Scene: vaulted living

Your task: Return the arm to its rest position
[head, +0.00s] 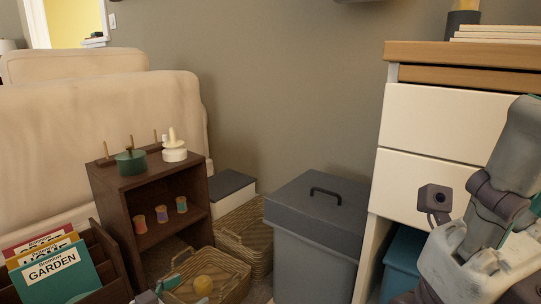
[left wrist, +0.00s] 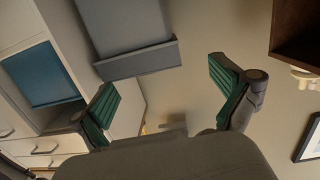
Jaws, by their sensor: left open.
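My left gripper (head: 160,290) shows only at its fingertips, at the bottom edge of the head view, in front of the wicker basket. In the left wrist view its two green-padded fingers (left wrist: 168,92) stand wide apart with nothing between them. The rest of the left arm is hidden below the head view. My right arm's grey hand is close at the right edge of the head view, in front of the white drawers. It is cut off by the frame, so its opening cannot be judged.
A lidded grey bin (head: 318,240) stands beside white drawers (head: 440,119). A dark shelf (head: 115,195) holds spools, left of the bin. A book rack (head: 113,282) is at left. A blue box (left wrist: 42,75) stands near the bin.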

